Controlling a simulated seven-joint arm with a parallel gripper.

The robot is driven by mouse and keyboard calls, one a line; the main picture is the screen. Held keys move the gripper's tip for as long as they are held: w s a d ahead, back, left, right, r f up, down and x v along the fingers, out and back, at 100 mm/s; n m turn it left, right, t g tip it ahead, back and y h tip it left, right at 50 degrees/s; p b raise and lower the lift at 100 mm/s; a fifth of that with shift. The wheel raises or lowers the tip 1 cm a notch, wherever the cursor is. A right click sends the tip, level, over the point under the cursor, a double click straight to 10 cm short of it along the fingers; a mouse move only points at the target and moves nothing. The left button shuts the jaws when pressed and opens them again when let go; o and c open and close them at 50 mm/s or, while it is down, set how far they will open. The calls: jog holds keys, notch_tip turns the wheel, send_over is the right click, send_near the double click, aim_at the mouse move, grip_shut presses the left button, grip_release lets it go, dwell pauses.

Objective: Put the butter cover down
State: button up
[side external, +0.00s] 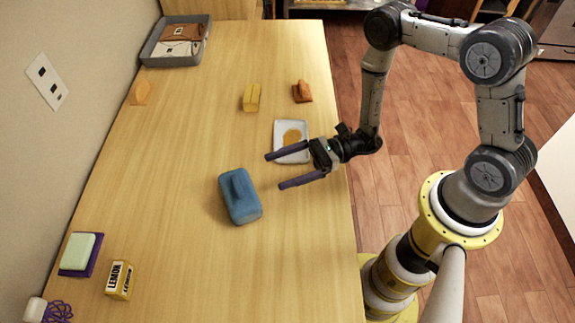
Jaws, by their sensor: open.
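The blue butter cover (240,197), a rounded box with a ridge handle on top, rests on the wooden table near the middle. My gripper (274,171) is open and empty, with its two dark purple fingers spread apart. It is to the right of the cover, and its fingertips point toward it without touching it. A white plate (281,156) with a tan patch on it lies just behind my gripper, and the upper finger partly hides it. A yellow block (252,97), possibly butter, sits farther back on the table.
An orange object (302,92) and a pale orange piece (141,92) lie toward the back. A grey tray (148,59) stands at the far left corner. A lemon box (119,281) and a green block on a purple base (81,252) are at front left. The table's centre-left is clear.

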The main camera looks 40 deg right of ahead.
jog(key=shift+s+d, duration=0.2)
jog(key=shift+d, duration=0.25)
jog(key=s+r+n+g+h, duration=0.3)
jog(key=s+r+n+g, duration=0.2)
jog(key=r+n, duration=0.25)
jog(key=s+r+n+g+h, duration=0.2)
jog(key=s+r+n+g, duration=0.3)
jog(key=r+n, duration=0.25)
jog(key=s+d+r+n+t+h, duration=0.3)
jog(key=d+r+t+h, duration=0.1)
jog(key=d, duration=0.4)
jog(key=s+d+r+n+t+h, duration=0.4)
jog(key=d+r+h, duration=0.2)
jog(key=d+h, duration=0.1)
jog(key=shift+d+r+n+t+h, duration=0.15)
jog(key=shift+d+n+t+h, duration=0.15)
jog(key=shift+d, duration=0.1)
